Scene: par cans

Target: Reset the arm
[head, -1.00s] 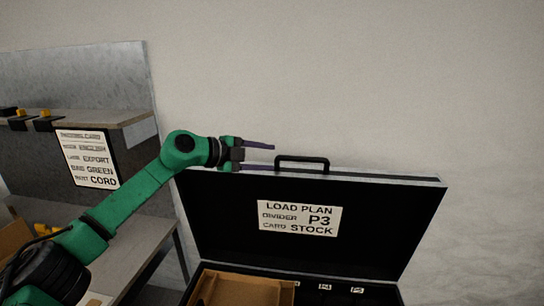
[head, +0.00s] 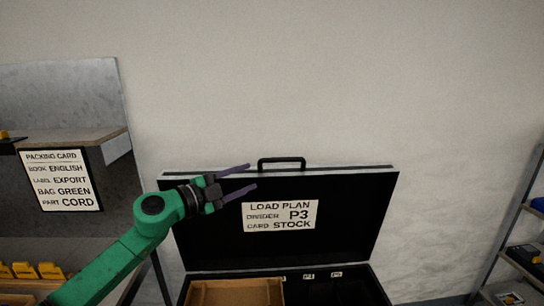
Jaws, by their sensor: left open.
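My left arm is green and comes in from the lower left of the head view. Its gripper (head: 245,180) is open, with two thin dark fingers spread apart and nothing between them. It is in front of the upper left of the open black case lid (head: 350,215), left of and above the white load plan card (head: 281,215). The card reads divider P3, card stock. My right gripper is not in view.
A packing card (head: 61,180) hangs at the left bench, above yellow items (head: 38,271). A shelf rack (head: 513,240) stands at the right edge.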

